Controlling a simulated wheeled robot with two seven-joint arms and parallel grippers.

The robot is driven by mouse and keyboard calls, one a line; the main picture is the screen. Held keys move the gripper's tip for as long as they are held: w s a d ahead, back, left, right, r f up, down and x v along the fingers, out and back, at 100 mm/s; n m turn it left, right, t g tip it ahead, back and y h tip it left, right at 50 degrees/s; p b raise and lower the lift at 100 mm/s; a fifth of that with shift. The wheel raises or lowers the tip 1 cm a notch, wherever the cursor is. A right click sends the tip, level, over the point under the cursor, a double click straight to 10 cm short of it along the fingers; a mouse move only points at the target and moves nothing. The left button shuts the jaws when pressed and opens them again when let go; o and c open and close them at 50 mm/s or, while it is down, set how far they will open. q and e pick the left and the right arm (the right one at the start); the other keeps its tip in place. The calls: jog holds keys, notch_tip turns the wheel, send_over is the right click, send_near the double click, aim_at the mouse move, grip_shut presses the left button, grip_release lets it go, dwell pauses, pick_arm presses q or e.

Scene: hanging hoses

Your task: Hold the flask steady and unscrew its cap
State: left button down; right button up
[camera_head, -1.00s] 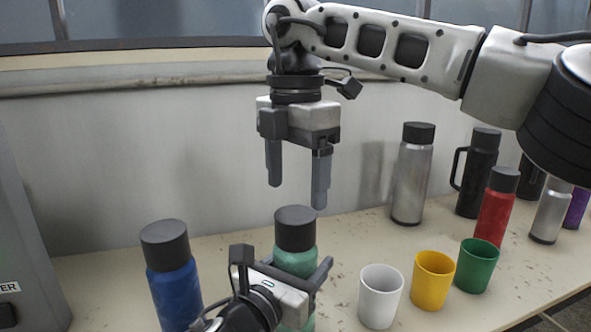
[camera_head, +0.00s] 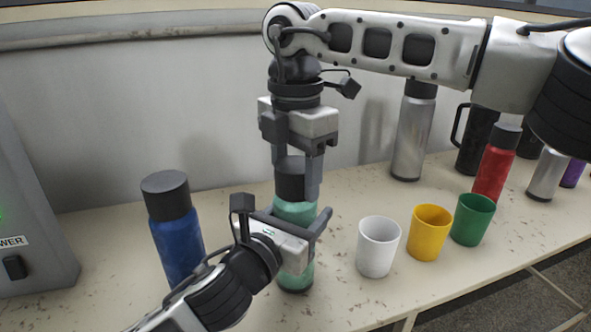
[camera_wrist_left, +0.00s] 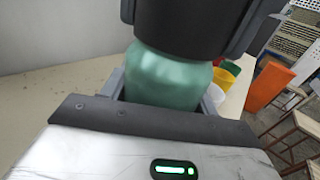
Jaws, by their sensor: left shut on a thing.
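The green flask (camera_head: 295,212) stands upright on the bench, its dark cap (camera_head: 290,186) on top. My left gripper (camera_head: 300,228) is shut around the flask's body from the front left. The left wrist view shows the green body (camera_wrist_left: 172,80) between its fingers, with the dark cap (camera_wrist_left: 185,28) above. My right gripper (camera_head: 296,178) points straight down from above, with one finger on either side of the cap. Whether those fingers press on the cap or stand just clear of it cannot be told.
A blue flask (camera_head: 178,240) stands left of the green one. White (camera_head: 377,250), yellow (camera_head: 428,235) and green (camera_head: 472,222) cups stand to the right. A steel flask (camera_head: 411,135) and a red flask (camera_head: 495,170) stand behind them. A grey box (camera_head: 30,210) is far left.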

jog(key=n, duration=0.3)
jog(key=shift+n, duration=0.3)
jog(key=n, duration=1.5)
jog(key=shift+r, duration=0.1)
jog(key=n, duration=1.7)
jog(key=shift+n, duration=0.3)
jog(key=shift+r, duration=0.2)
